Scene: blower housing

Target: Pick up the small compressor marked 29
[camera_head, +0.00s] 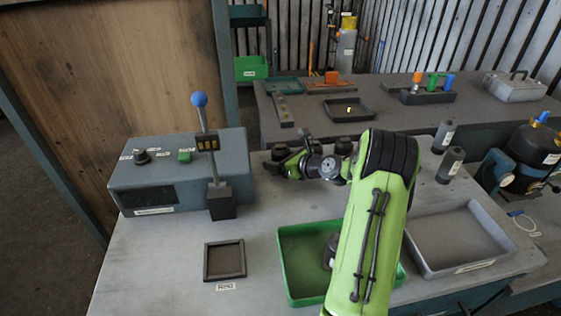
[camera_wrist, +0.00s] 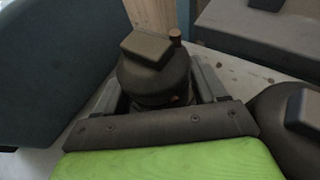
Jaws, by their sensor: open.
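In the wrist view a dark, rounded compressor (camera_wrist: 155,75) with a box-shaped cap and a short copper stub stands between the two grey fingers of my gripper (camera_wrist: 158,92). The fingers are apart, one on each side of it; I cannot tell whether they touch it. No number 29 is readable on it. A second dark compressor (camera_wrist: 290,125) stands close on the right, cut off by the frame. In the head view my gripper (camera_head: 284,164) is low over the bench behind the green tray, and my arm hides much around it. Another dark compressor (camera_head: 345,145) shows behind my wrist.
A green tray (camera_head: 290,288) holds a dark object (camera_head: 331,250) partly hidden by my arm. A grey tray (camera_head: 425,265) lies right of it. A control box (camera_head: 150,185) with a blue-knobbed lever (camera_head: 203,130) stands left. Two grey cylinders (camera_head: 450,165) stand at right.

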